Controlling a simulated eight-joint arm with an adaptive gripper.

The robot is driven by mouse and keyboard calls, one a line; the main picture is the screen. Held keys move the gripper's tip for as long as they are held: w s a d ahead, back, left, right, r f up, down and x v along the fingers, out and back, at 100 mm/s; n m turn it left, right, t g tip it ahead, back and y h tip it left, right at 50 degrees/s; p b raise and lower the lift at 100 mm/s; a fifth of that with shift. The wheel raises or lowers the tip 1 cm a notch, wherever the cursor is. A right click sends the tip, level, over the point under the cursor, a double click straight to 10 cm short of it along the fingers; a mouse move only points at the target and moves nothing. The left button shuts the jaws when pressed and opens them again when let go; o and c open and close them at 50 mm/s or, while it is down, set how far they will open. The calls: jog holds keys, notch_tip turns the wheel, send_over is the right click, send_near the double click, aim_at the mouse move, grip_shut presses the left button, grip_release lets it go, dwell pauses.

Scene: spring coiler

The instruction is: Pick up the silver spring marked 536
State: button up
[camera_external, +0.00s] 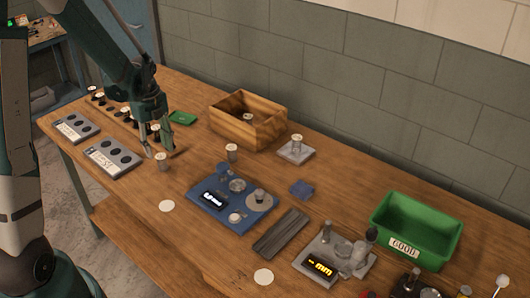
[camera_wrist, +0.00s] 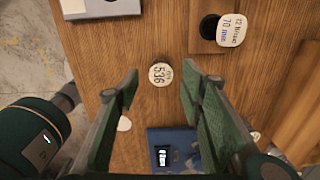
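The spring marked 536 (camera_external: 162,165) stands upright on the wooden table, seen in the outside view just below my gripper (camera_external: 159,150). Its round pale top, reading 536 (camera_wrist: 160,75), faces the camera in the wrist view. There it lies between the two green fingers of my gripper (camera_wrist: 159,76), with a gap on each side. My gripper is open and empty, pointing down above the spring.
A labelled piece reading 70 mm (camera_wrist: 232,30) is close by. A blue device (camera_external: 232,205), grey panel (camera_external: 113,157), another capped piece (camera_external: 231,153), wooden box (camera_external: 247,122) and green GOOD bin (camera_external: 416,228) stand around. Bare table lies around the spring.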

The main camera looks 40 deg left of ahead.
aim_at(161, 156)
jog(key=shift+f, duration=0.75)
jog(key=shift+w+d+f, duration=0.1)
jog(key=shift+d+f, duration=0.05)
jog(key=shift+f, duration=2.45)
jog(key=c, duration=1)
